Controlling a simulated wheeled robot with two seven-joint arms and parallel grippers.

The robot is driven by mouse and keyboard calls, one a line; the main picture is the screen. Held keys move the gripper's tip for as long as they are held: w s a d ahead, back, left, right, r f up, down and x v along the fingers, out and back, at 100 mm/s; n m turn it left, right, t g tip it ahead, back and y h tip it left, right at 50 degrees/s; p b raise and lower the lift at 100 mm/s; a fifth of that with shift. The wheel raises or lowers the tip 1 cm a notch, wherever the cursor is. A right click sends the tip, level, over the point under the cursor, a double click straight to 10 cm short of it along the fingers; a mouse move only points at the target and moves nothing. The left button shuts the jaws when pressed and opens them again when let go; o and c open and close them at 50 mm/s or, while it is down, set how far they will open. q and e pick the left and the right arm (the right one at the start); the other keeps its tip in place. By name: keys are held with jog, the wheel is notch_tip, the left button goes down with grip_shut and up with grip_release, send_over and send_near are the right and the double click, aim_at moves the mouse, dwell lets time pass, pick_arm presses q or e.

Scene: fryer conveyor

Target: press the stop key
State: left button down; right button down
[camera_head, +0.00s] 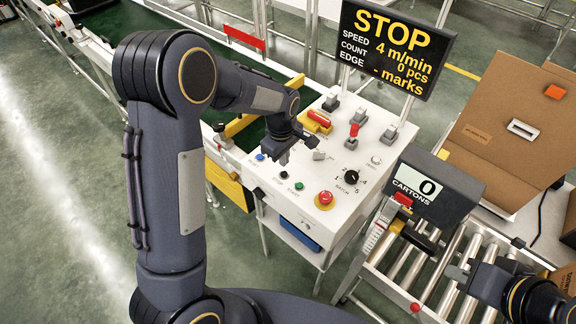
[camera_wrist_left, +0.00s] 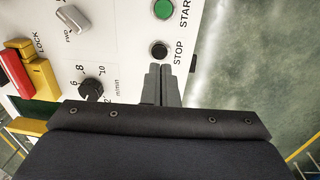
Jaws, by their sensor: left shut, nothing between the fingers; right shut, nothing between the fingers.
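The stop key is a round black button, labelled STOP, on the white control panel (camera_head: 345,215). It shows in the left wrist view (camera_wrist_left: 159,50) just beyond my fingertips, and in the head view (camera_head: 283,172). My left gripper (camera_head: 283,160) is shut and empty above the panel, pointing down near the key. In the left wrist view its closed fingertips (camera_wrist_left: 160,70) appear just short of the key; I cannot tell whether they touch it. My right gripper (camera_head: 458,273) is shut and empty over the roller conveyor at the lower right.
The green start key (camera_wrist_left: 163,9) is beside the stop key. A red mushroom button (camera_head: 325,198), a dial (camera_head: 352,177) and several switches share the panel. The display (camera_head: 395,45) reads STOP, 4 m/min, 0 pcs. A cartons counter (camera_head: 430,187) stands right of the panel.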

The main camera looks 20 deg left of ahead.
pick_arm(q)
notch_tip(320, 180, up, 8)
jog(key=shift+a+b, duration=0.3)
pick_arm(e)
jog(key=shift+w+a+f, duration=0.1)
jog(key=shift+a+f, duration=0.2)
jog(key=shift+f, duration=0.35)
